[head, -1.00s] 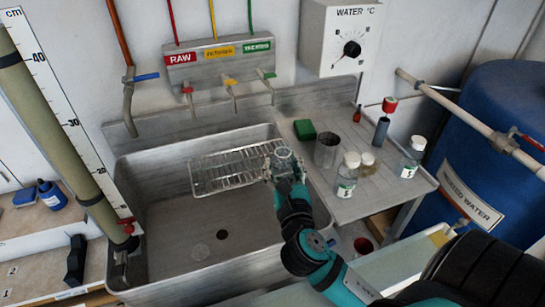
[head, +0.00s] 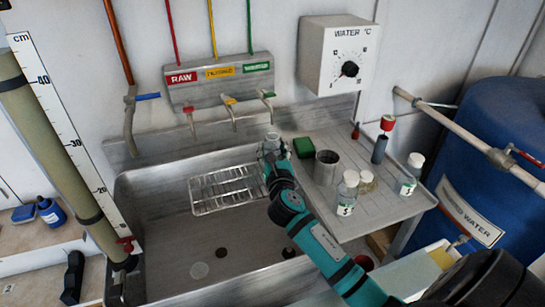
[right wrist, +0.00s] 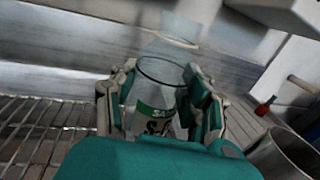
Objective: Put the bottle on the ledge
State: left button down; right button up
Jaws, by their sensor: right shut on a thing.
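My right gripper (head: 270,150) is shut on a clear, open-topped bottle (head: 271,138) and holds it above the back right of the sink. In the right wrist view the bottle (right wrist: 160,92) stands between the two fingers, with a green and white label facing me. A steel ledge (head: 150,152) runs along the back of the sink under the taps; the bottle appears in front of it, and I cannot tell whether they touch. My left gripper is not in view.
On the drainboard (head: 370,212) are a green sponge (head: 304,147), a metal beaker (head: 327,166), white-capped bottles (head: 347,195) and a red-topped tube (head: 380,148). Taps (head: 231,112) hang above the sink's back.

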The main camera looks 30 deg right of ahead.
jog(key=shift+f, duration=1.3)
jog(key=shift+f+b, duration=0.15)
jog(key=shift+b, duration=0.2)
jog(key=o, duration=1)
jog(key=shift+s+a+r, duration=0.1)
jog(key=shift+s+r, duration=0.05)
jog(key=shift+r, duration=0.05)
jog(key=v, duration=1.1)
jog(key=shift+s+a, duration=0.15)
jog(key=shift+s, duration=0.2)
